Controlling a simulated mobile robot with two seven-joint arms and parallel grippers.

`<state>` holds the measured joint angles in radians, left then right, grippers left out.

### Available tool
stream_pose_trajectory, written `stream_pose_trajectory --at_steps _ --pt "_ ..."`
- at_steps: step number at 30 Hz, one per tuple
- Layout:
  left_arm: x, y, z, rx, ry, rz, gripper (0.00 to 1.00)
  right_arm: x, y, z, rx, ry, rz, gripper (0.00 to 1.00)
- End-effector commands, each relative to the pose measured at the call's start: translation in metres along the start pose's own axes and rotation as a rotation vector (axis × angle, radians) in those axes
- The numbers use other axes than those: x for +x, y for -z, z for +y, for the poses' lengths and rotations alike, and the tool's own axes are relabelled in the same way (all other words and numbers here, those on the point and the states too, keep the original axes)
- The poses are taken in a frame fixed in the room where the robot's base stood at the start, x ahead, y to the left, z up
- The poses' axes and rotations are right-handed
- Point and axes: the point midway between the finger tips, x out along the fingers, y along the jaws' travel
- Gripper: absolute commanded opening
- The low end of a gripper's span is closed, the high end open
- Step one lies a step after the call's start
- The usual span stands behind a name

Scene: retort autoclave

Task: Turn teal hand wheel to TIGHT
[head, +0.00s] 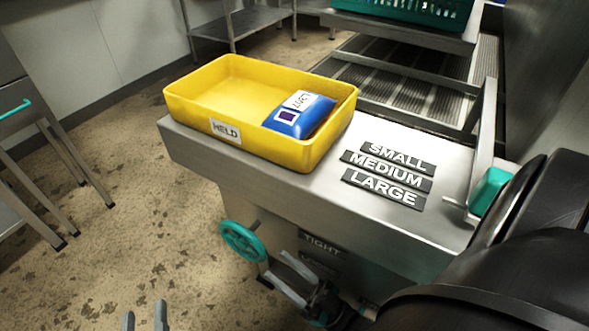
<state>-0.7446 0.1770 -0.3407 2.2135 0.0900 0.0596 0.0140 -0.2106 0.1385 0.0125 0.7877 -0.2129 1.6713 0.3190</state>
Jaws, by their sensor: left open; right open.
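The teal hand wheel (243,241) is on the front side of the steel bench, below the yellow tray. Its rim and spokes show. To its right a dark plate reads TIGHT (322,243); a second plate (320,264) below it is partly hidden by my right gripper. My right gripper (275,265) is open, its two fingers pointing left toward the wheel's lower right side; I cannot tell if they touch it. My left gripper (145,317) is open and empty at the bottom edge, over the floor, left of and below the wheel.
A yellow tray (186,110) labelled HELD, holding a blue pouch (300,114), sits on the bench (240,165). SMALL, MEDIUM and LARGE plates (388,175) lie to its right. A teal-handled lever (490,191) stands at the right.

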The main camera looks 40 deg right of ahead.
Motion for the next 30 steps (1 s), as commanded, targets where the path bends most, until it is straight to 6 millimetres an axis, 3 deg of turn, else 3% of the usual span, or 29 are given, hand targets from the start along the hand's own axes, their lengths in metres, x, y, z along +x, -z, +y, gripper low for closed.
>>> stream_pose_trajectory --at_steps 12,30 --pt "0.0 -0.003 0.001 -0.003 -0.001 -0.001 0.5 -0.027 0.0 0.0 -0.001 0.0 -0.001 0.5" --pt "0.001 -0.004 -0.002 0.01 0.003 -0.056 0.5 -0.023 0.0 -0.005 0.023 0.013 -0.023 0.5"
